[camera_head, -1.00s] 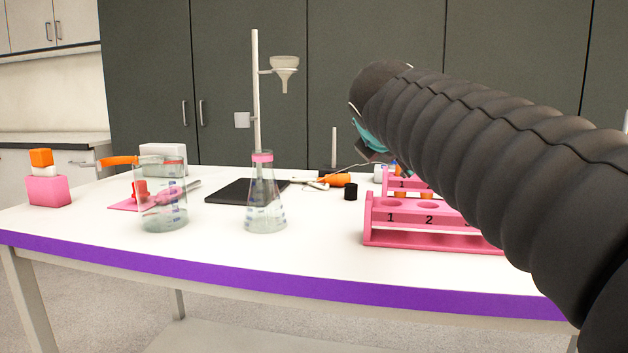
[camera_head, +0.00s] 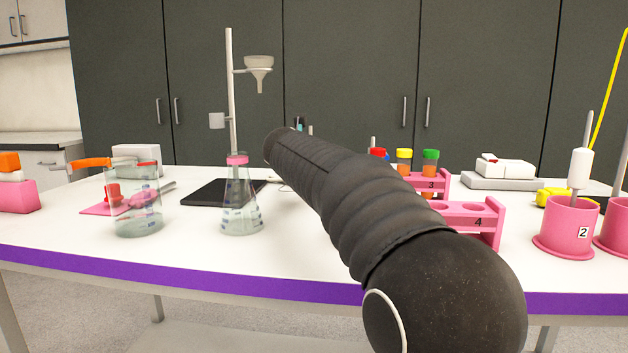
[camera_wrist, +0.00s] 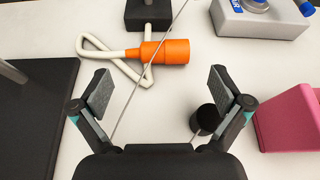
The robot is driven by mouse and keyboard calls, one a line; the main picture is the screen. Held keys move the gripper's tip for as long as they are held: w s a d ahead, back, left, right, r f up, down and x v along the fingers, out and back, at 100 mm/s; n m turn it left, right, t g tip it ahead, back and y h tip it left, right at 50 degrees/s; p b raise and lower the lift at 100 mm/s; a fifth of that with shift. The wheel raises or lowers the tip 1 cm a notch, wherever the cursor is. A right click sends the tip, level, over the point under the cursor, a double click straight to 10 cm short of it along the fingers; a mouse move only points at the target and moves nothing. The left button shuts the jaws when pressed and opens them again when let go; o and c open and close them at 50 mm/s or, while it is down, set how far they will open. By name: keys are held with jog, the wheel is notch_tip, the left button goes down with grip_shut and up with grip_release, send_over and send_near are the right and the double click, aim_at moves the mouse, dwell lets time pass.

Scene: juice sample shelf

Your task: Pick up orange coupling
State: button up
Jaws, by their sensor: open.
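The orange coupling (camera_wrist: 166,52) lies on the white table in the wrist view, with a cream tube (camera_wrist: 100,49) looped at its left end. My gripper (camera_wrist: 163,98) is open and empty, its two fingers spread to either side below the coupling in the picture. The coupling is ahead of the fingertips and not between them. A thin grey rod or wire (camera_wrist: 149,65) crosses in front of the coupling. In the head view my arm hides the coupling, and my gripper's fingers cannot be made out.
A small black cap (camera_wrist: 207,118) stands near the right finger. A pink rack (camera_wrist: 289,119) is at right, a black plate (camera_wrist: 30,100) at left and a grey device (camera_wrist: 262,20) behind. A glass flask (camera_head: 240,205) stands left of my arm.

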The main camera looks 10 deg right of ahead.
jog(key=shift+d+x, duration=0.15)
jog(key=shift+x, duration=1.55)
jog(key=shift+d+x, duration=0.15)
jog(key=shift+x, duration=1.6)
jog(key=shift+s+f, duration=0.15)
jog(key=c, duration=1.3)
